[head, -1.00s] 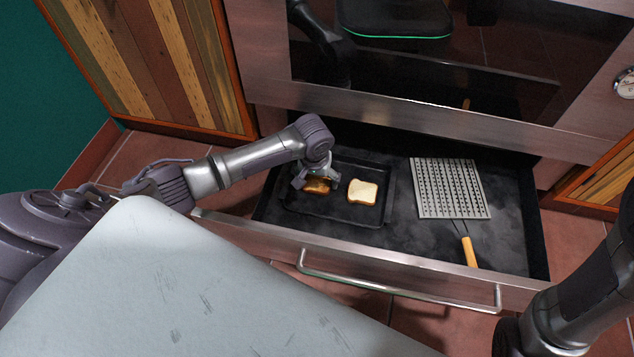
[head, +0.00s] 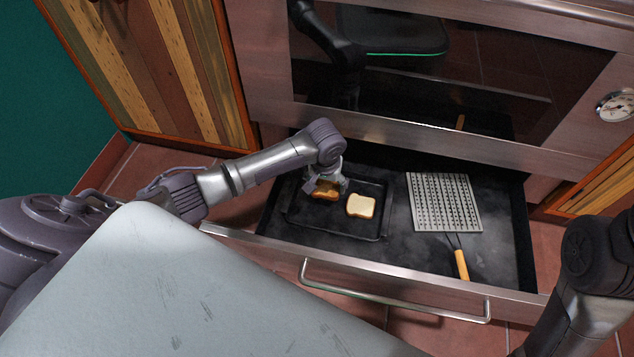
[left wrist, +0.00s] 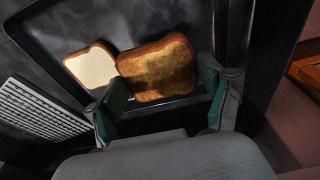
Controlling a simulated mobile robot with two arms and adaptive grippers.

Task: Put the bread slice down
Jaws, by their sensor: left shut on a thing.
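My left gripper (head: 325,187) is over the left part of a dark baking tray (head: 375,237) in the open drawer. It is shut on a browned, toasted bread slice (head: 324,191). In the left wrist view, this bread slice (left wrist: 157,70) sits between the green-padded fingers (left wrist: 160,98), over or in the tray; I cannot tell whether it touches the tray floor. A paler bread slice (head: 360,206) lies flat in the tray just to the right, and it also shows in the left wrist view (left wrist: 92,66). The right gripper is out of view.
The drawer has a steel front with a bar handle (head: 390,298). A perforated grill rack (head: 444,203) with a wooden handle (head: 461,265) lies right of the tray. The oven door (head: 430,85) is above. Bare drawer floor shows between tray and rack.

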